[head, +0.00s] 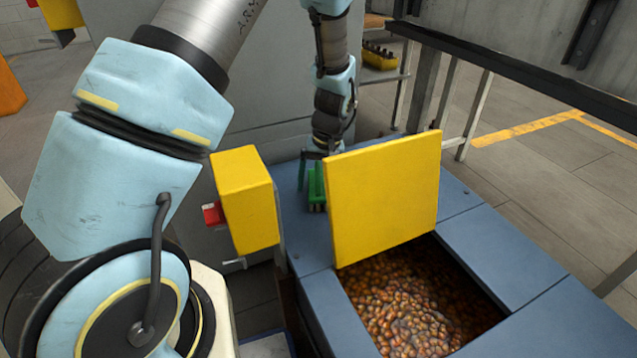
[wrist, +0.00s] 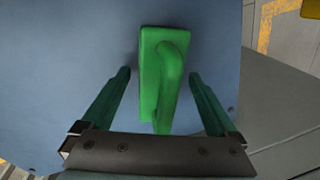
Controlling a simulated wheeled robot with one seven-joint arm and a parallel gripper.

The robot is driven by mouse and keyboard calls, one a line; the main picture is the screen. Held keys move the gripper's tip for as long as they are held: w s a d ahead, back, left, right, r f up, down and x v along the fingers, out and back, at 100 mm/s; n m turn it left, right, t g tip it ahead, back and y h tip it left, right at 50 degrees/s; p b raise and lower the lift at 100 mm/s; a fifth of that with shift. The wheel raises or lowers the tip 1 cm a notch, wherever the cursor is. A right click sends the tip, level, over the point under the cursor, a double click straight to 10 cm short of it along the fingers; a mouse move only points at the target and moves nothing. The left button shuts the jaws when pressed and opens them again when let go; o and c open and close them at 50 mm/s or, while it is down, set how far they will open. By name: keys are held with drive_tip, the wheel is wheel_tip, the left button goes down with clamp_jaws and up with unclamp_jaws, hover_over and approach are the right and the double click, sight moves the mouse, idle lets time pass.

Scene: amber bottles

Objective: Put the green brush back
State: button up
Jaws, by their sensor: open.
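The green brush (head: 317,188) sits on the blue table top (head: 512,240), in the back left part, close to the yellow panel. In the wrist view the green brush (wrist: 160,80) lies flat with its arched handle up, and its near end reaches between my fingers. My gripper (head: 313,165) is over the brush and points down. In the wrist view my gripper (wrist: 158,80) is open, with one finger on each side of the brush and a gap at both sides. The brush's lower end is partly hidden by the yellow panel's edge in the head view.
A yellow panel (head: 383,197) stands upright just right of the brush. A yellow box (head: 247,200) with a red part (head: 213,214) stands to the left. An opening in the table holds many amber bottles (head: 420,300). A rack (head: 380,72) stands behind.

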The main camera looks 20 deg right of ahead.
drive_tip(key=shift+r, duration=0.1)
wheel_tip(320, 180, up, 12)
drive_tip(key=d+p, duration=0.1)
drive_tip(key=shift+s+d, duration=0.25)
drive_tip(key=shift+d, duration=0.1)
idle(0.3)
